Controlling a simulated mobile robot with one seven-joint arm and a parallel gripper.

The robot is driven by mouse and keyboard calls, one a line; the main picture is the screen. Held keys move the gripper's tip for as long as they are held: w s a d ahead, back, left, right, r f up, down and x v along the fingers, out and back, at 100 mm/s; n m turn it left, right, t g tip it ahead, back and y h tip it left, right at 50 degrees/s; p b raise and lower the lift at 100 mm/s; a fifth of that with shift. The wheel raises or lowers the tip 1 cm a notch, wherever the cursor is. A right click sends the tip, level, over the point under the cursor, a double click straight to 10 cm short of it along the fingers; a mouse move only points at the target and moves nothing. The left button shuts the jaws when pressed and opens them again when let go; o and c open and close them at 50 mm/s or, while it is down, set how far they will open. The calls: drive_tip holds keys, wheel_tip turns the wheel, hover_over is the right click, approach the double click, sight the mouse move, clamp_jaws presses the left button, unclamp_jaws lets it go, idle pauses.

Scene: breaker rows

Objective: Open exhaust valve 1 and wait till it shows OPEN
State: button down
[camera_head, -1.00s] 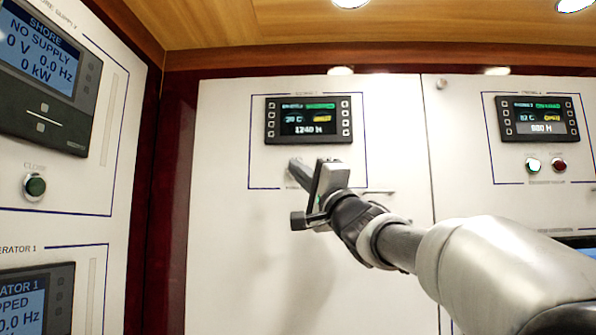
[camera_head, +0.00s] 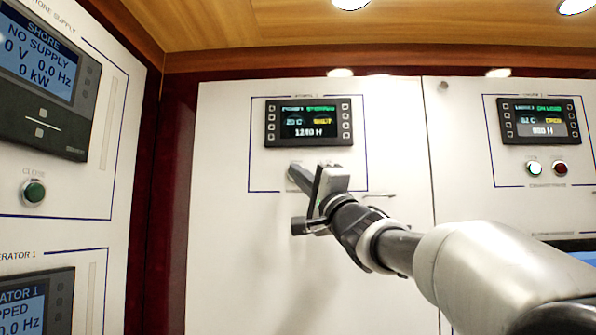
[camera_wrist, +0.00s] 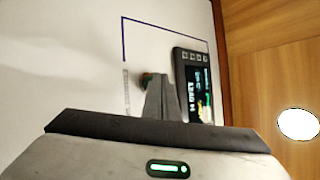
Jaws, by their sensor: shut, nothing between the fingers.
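The left engine panel display (camera_head: 308,121) is lit, with green text on top, a small yellow word that looks like SHUT but is blurred, and 1240 H below. It also shows sideways in the wrist view (camera_wrist: 194,85). My gripper (camera_head: 294,170) is shut and empty, its fingertips at the panel just below this display. In the wrist view my gripper (camera_wrist: 153,80) covers most of a button (camera_wrist: 146,77) with green and reddish edges showing. I cannot tell whether the fingertips touch it. The panel's other controls and label are hidden behind my gripper.
A second engine display (camera_head: 538,120) is at the right, above a lit white-green button (camera_head: 534,168) and a dark red button (camera_head: 560,168). At the left are the shore supply display (camera_head: 40,60) and its green button (camera_head: 33,192). The white panel below is bare.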

drive_tip(key=shift+w+p, duration=0.3)
drive_tip(key=shift+w, duration=0.1)
idle(0.7)
drive_tip(key=shift+s, duration=0.15)
drive_tip(key=shift+s+f, duration=0.1)
drive_tip(key=shift+s, duration=0.55)
drive_tip(key=s+b, duration=0.1)
drive_tip(key=s, duration=0.4)
drive_tip(key=shift+a+b, duration=0.1)
drive_tip(key=shift+b, duration=0.3)
idle(0.7)
